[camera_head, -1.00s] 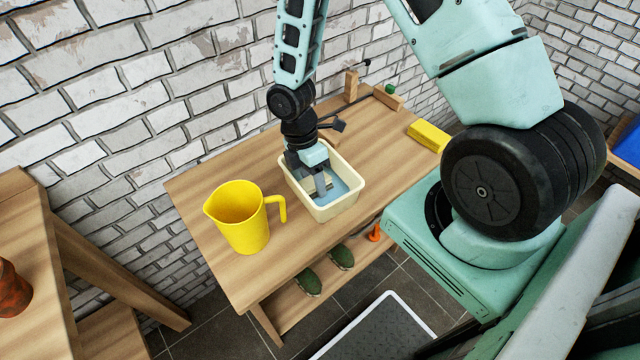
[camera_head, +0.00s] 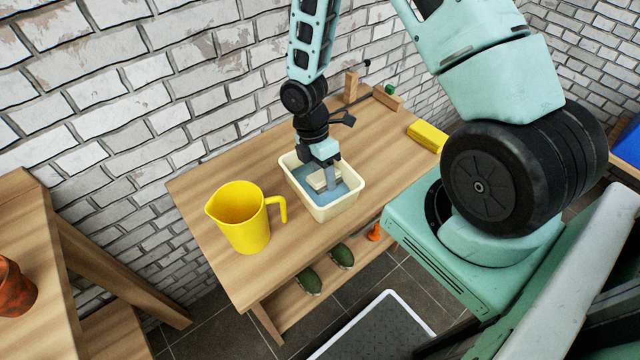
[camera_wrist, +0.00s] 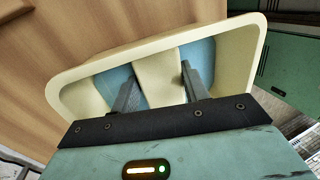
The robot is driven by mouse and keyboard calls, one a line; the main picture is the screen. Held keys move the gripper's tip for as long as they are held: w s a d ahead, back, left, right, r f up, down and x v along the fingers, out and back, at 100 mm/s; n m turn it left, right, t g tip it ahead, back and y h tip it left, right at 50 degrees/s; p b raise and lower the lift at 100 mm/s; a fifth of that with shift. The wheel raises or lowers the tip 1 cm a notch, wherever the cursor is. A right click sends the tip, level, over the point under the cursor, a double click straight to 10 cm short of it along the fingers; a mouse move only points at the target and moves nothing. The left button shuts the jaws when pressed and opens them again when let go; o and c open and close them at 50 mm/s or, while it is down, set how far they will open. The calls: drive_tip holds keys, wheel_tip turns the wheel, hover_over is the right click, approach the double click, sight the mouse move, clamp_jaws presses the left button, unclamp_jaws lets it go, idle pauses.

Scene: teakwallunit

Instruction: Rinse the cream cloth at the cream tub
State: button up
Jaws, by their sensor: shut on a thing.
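The cream tub (camera_head: 328,207) stands on the wooden table and holds blue water (camera_head: 308,188). Its rim also shows in the wrist view (camera_wrist: 150,46). My gripper (camera_head: 328,184) reaches down into the tub from above. It is shut on the cream cloth (camera_head: 317,181), a folded block-like piece. In the wrist view the cloth (camera_wrist: 160,80) lies between my two grey fingers, with blue water on both sides. The cloth is at or just above the water; I cannot tell how deep it sits.
A yellow pitcher (camera_head: 240,218) stands left of the tub. A yellow block (camera_head: 428,136) lies at the table's right end. Wooden pieces (camera_head: 352,87) stand at the back. Green shoes (camera_head: 311,281) sit on the lower shelf. The table's left end is clear.

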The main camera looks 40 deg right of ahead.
drive_tip(key=shift+r+p, duration=4.5)
drive_tip(key=shift+r, duration=0.5)
drive_tip(key=shift+f, duration=0.1)
